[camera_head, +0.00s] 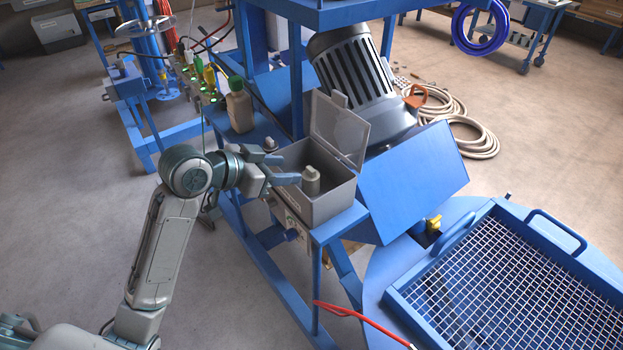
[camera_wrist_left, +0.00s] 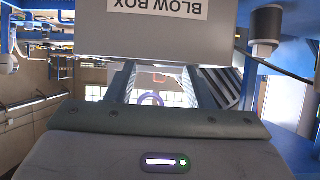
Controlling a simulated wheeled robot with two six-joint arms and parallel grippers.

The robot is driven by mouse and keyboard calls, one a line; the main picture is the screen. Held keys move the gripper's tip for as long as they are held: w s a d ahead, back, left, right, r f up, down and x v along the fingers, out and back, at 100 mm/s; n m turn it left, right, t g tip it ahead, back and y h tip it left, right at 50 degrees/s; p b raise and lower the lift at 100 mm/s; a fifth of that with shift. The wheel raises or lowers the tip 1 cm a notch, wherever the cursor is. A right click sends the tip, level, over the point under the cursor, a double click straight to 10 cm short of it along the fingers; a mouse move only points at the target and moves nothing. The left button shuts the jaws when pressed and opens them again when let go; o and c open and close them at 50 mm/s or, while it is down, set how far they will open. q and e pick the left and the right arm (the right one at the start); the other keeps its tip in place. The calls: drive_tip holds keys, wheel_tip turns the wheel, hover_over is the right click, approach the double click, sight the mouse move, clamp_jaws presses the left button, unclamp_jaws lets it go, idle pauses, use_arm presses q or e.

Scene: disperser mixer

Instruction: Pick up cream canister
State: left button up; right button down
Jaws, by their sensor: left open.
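The cream canister (camera_head: 238,110), a beige bottle with a green cap, stands upright on the blue frame's ledge, left of an open grey box (camera_head: 328,204). My left gripper (camera_head: 286,168) is open and empty at the left side of that box, to the right of and nearer than the canister. Its two fingers (camera_wrist_left: 160,80) show apart in the left wrist view, where the canister does not show. My right gripper is in neither view.
The grey box has its lid (camera_head: 340,130) raised and holds a grey bottle-like object (camera_head: 311,181). A box face labelled BLOW BOX (camera_wrist_left: 157,35) fills the top of the wrist view. A large motor (camera_head: 350,72) stands behind. Open floor lies left.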

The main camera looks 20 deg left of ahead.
sight(309, 170)
use_arm(q)
drive_tip(key=shift+w+d, duration=0.1)
drive_tip(key=shift+d, duration=0.05)
drive_tip(key=shift+w+d+f+p, duration=0.15)
drive_tip(key=shift+w+d+p, duration=0.15)
drive_tip(key=shift+d+p, duration=0.15)
drive_tip(key=p+x, duration=0.1)
drive_tip(key=x, duration=0.1)
drive_tip(key=shift+w+d+f, duration=0.1)
drive_tip(key=shift+w+d, duration=0.1)
drive_tip(key=shift+d, duration=0.2)
drive_tip(key=shift+w+d+f+p, duration=0.3)
drive_tip(key=shift+w+f, duration=0.15)
clamp_jaws()
